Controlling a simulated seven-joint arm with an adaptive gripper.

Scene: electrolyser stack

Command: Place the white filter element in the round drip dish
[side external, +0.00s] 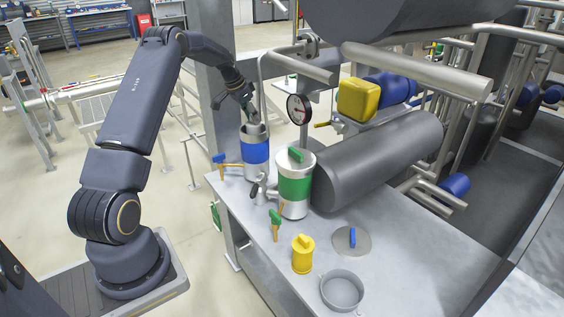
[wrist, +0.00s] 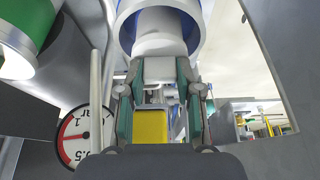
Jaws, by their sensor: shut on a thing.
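My gripper (side external: 250,112) is above the open top of the blue-banded canister (side external: 256,152). In the wrist view, my gripper (wrist: 160,72) has its two teal-padded fingers shut on the pale tab of the white filter element (wrist: 160,45). The filter element sits inside the canister mouth, with the blue and white wall (wrist: 198,12) around it. How deep it sits is hidden. The round drip dish (side external: 342,292) is a grey, shallow, empty dish at the front of the bench, far from my gripper.
A green-banded canister (side external: 295,188) with a green handle stands beside the blue-banded one. A pressure gauge (side external: 299,109) and pipe are close behind. A yellow part (side external: 303,256) and a flat lid with a blue handle (side external: 351,242) lie near the dish. A large dark cylinder (side external: 380,160) bounds the right.

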